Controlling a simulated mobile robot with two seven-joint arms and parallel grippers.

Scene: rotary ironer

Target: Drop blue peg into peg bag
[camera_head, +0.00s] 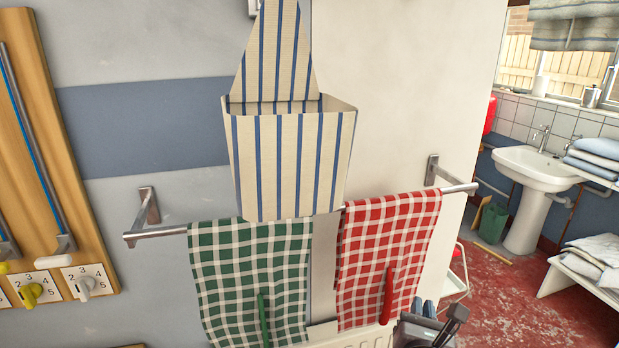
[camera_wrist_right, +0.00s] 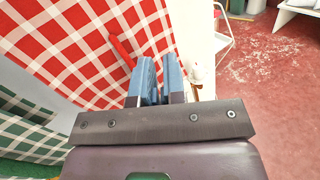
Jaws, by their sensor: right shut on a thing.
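The peg bag (camera_head: 290,165) is cream with blue stripes and hangs open-topped on the wall in the head view. My right gripper (camera_head: 422,308) is low at the right, below the bag and beside the red checked towel (camera_head: 385,235). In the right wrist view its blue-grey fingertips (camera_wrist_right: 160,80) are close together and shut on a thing. I take this to be the blue peg, but it is hard to make out between the fingers. My left gripper is not in view.
A metal rail (camera_head: 160,232) under the bag carries the red towel and a green checked towel (camera_head: 250,270). A red peg (camera_head: 388,295) and a green peg (camera_head: 263,320) sit on them. A wooden board with knobs (camera_head: 60,150) is at left. A basin (camera_head: 535,175) stands far right.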

